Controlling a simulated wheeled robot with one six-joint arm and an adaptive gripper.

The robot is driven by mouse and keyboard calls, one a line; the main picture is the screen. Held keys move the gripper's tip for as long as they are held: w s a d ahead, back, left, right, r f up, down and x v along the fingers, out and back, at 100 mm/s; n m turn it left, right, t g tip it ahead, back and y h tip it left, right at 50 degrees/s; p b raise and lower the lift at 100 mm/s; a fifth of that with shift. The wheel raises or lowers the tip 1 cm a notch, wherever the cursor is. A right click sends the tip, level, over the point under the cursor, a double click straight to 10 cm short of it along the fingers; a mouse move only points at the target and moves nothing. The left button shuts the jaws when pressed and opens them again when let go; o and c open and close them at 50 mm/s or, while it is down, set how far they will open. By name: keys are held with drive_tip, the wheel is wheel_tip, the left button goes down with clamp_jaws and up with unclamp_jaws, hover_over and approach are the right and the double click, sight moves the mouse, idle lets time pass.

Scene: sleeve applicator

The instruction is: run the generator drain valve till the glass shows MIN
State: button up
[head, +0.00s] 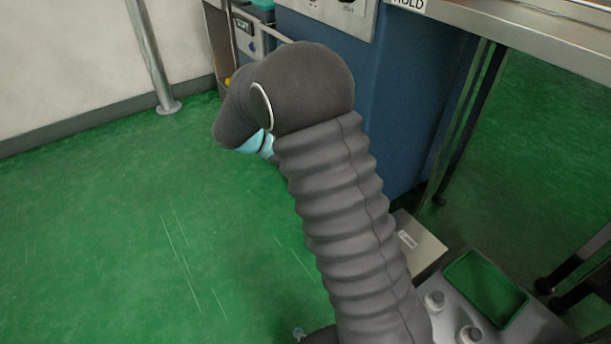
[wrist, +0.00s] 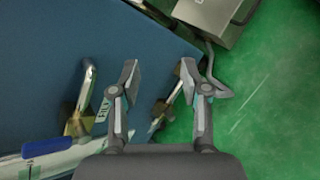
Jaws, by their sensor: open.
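In the wrist view my gripper (wrist: 159,73) is open, its fingers apart with the blue cabinet face behind the gap. No label shows on this valve. My gripper is hidden in the head view.
The blue cabinet (head: 405,110) stands beside a steel bench (head: 520,28) at right. A grey box (wrist: 213,14) with a bent metal rod is at the top of the wrist view. Green floor (head: 110,230) is open at left in the head view.

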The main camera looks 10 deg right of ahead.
drive_tip(key=w+a+f+n+t+h, duration=0.35)
drive_tip(key=w+a+f, duration=0.2)
drive_tip(key=f, duration=0.45)
drive_tip(key=w+a+f+n+t+h, duration=0.2)
drive_tip(key=w+a+f+n+t, duration=0.15)
drive_tip(key=a+f, duration=0.45)
drive_tip(key=shift+g, duration=0.3)
drive_tip(key=x, duration=0.5)
drive_tip(key=f+x, duration=0.1)
drive_tip(key=x, duration=1)
drive_tip(key=shift+s+d+f, duration=0.1)
drive_tip(key=shift+s+f, duration=0.25)
drive_tip(key=shift+f, duration=0.05)
clamp_jaws()
